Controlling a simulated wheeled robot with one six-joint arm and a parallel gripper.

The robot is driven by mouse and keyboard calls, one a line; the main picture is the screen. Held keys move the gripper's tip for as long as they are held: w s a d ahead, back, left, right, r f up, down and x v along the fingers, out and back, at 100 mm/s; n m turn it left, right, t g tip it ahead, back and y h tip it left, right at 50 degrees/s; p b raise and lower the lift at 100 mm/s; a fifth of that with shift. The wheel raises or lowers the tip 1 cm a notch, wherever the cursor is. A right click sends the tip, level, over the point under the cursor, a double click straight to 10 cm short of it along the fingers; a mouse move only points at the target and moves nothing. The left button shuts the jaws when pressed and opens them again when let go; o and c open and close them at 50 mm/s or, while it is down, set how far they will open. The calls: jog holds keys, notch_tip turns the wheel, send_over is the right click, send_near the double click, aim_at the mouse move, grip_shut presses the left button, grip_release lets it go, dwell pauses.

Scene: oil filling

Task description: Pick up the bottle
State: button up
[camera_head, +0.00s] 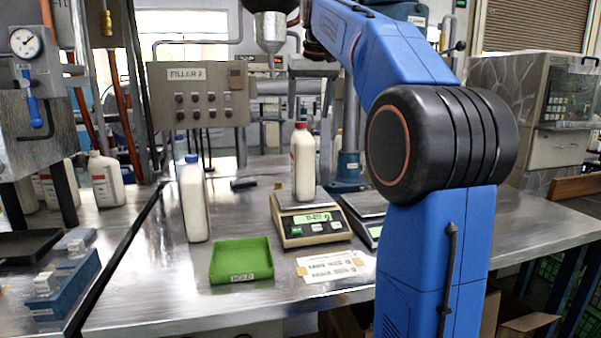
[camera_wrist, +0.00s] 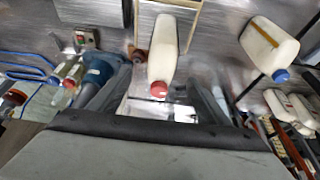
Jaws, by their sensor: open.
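A white bottle with a red cap (camera_head: 303,165) stands upright on a scale (camera_head: 309,221) in the head view. In the wrist view the red-capped bottle (camera_wrist: 162,52) lies in line with the gap between my fingers, its cap toward me. My gripper (camera_wrist: 160,88) is open, and no contact with the bottle shows.
A green tray (camera_head: 240,272) and a paper sheet (camera_head: 334,266) lie in front of the scale. A second scale (camera_head: 362,205) stands beside it. The Filler 2 control box (camera_head: 198,94) stands behind. A metal funnel (camera_head: 270,28) hangs above. Bare table (camera_head: 240,205) lies between the two bottles.

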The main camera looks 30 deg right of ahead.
aim_at(305, 138)
jog(key=x, duration=0.8)
jog(key=shift+w+f, duration=0.15)
jog(key=shift+f, duration=0.15)
jog(key=shift+a+x, duration=0.15)
jog(key=shift+x, duration=1.2)
jog(key=shift+a+x, duration=0.1)
jog(key=shift+x, duration=1.2)
jog(key=shift+f, duration=0.1)
jog(key=shift+c, duration=0.7)
